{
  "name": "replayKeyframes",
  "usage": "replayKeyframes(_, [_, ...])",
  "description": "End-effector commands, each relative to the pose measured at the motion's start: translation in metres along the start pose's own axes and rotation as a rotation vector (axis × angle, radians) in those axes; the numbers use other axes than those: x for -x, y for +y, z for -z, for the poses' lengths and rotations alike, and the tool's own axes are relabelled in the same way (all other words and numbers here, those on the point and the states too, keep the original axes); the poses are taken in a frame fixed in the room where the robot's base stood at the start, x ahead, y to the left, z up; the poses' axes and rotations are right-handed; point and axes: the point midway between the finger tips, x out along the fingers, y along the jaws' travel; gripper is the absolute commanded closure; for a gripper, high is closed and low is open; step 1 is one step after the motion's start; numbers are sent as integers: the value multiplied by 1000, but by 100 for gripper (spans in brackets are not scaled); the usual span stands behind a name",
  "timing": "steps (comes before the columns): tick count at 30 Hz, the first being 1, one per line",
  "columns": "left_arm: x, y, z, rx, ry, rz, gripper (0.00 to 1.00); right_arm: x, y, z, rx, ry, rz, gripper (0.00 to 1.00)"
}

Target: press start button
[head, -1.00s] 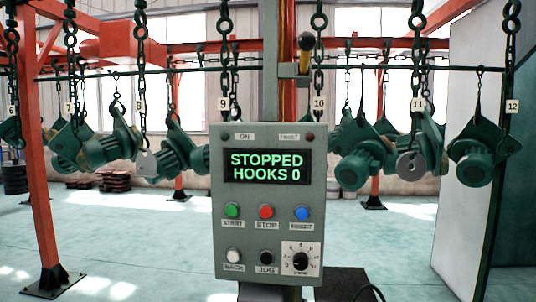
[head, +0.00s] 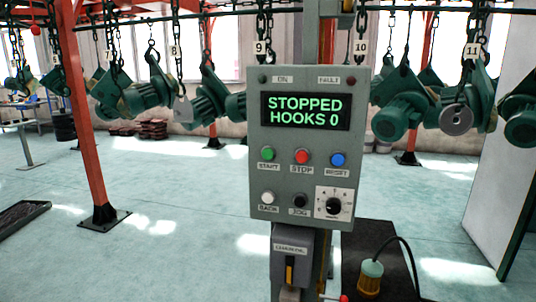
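The grey control panel (head: 309,141) stands upright on a post a little right of the middle of the head view. Its display (head: 305,111) reads "STOPPED HOOKS 0" in green letters. The green start button (head: 268,153) is at the left of the upper button row, with its START label below it. The red stop button (head: 302,156) and the blue reset button (head: 338,159) sit to its right. Neither of my grippers shows in this view, and nothing covers the panel's front.
Green hoist parts (head: 400,117) hang on chains behind the panel on both sides. A red post (head: 87,130) stands at left. A grey box with a yellow handle (head: 290,270) is below the panel. A dark mat with a yellow-green plug (head: 370,275) lies at lower right. Open floor (head: 180,220) shows at left.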

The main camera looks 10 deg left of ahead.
Motion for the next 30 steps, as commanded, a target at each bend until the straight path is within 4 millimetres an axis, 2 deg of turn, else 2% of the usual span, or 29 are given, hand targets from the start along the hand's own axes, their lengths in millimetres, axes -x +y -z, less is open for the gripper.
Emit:
replayKeyframes(9, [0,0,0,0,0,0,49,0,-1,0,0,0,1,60])
replayKeyframes(18, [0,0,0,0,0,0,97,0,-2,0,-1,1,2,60])
replayKeyframes(19, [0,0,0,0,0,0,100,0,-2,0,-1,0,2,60])
replayKeyframes(30, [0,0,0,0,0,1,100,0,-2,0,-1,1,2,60])
